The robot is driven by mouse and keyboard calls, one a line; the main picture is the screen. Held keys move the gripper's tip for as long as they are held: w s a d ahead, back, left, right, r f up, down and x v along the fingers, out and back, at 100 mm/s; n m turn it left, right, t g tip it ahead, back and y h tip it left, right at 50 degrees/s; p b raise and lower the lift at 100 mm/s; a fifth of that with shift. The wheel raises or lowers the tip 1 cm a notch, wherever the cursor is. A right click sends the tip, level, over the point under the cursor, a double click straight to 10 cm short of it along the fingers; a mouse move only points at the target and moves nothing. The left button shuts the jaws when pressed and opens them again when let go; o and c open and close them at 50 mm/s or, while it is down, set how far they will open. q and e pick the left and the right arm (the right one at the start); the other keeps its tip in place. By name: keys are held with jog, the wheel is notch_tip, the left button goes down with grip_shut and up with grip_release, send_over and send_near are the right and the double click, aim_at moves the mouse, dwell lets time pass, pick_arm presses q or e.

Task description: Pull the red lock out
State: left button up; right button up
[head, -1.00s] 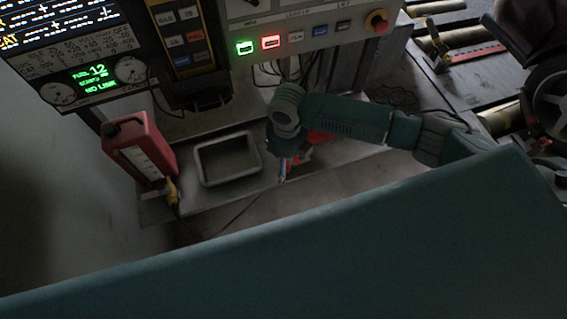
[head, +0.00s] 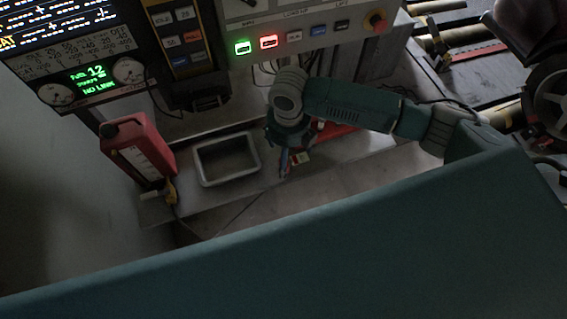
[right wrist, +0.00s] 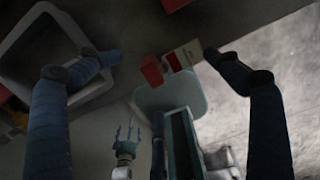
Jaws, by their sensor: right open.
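A small red piece, which looks like the red lock (right wrist: 152,70), shows between the fingertips of my right gripper (right wrist: 160,62) in the right wrist view. A pale tag (right wrist: 190,53) with a red part lies beside it, and the tag also shows in the head view (head: 301,158). My right gripper (head: 286,162) is open, its two dark fingers wide apart, above the shelf. I cannot tell how deep the fingers reach around the red piece.
A grey tray (head: 203,180) sits on the shelf left of my right gripper. A red can (head: 138,148) stands farther left. A longer red object (head: 336,131) lies partly behind my right arm. A panel with lit buttons (head: 290,38) hangs above; rollers (head: 465,35) lie at the upper right.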

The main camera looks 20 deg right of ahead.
notch_tip(320, 180, up, 7)
jog(key=shift+d+r, duration=0.15)
jog(key=shift+c, duration=0.3)
